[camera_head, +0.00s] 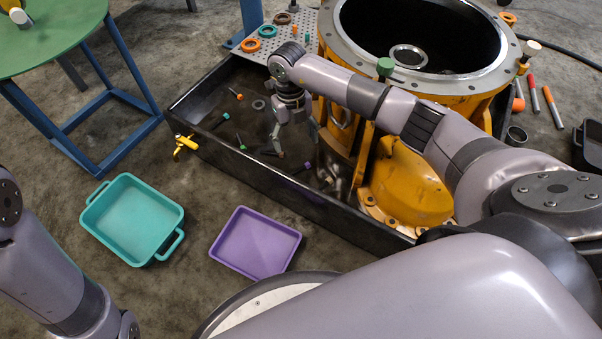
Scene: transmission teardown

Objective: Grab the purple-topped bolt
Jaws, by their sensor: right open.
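A small purple-topped bolt (301,168) appears to lie in the black tray (258,172), close to its near wall. It is small and partly hard to make out. My right gripper (296,146) hangs down over the tray, just above and left of this bolt in the picture. Its fingers are apart with nothing seen between them. My left arm shows at the lower left, but its gripper is out of view.
Other bolts lie in the black tray, including an orange-topped one (237,96) and a green-topped one (240,145). The yellow housing (408,185) stands to the right. A purple tray (257,243) and teal bin (133,220) sit on the floor; a green table (50,35) stands left.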

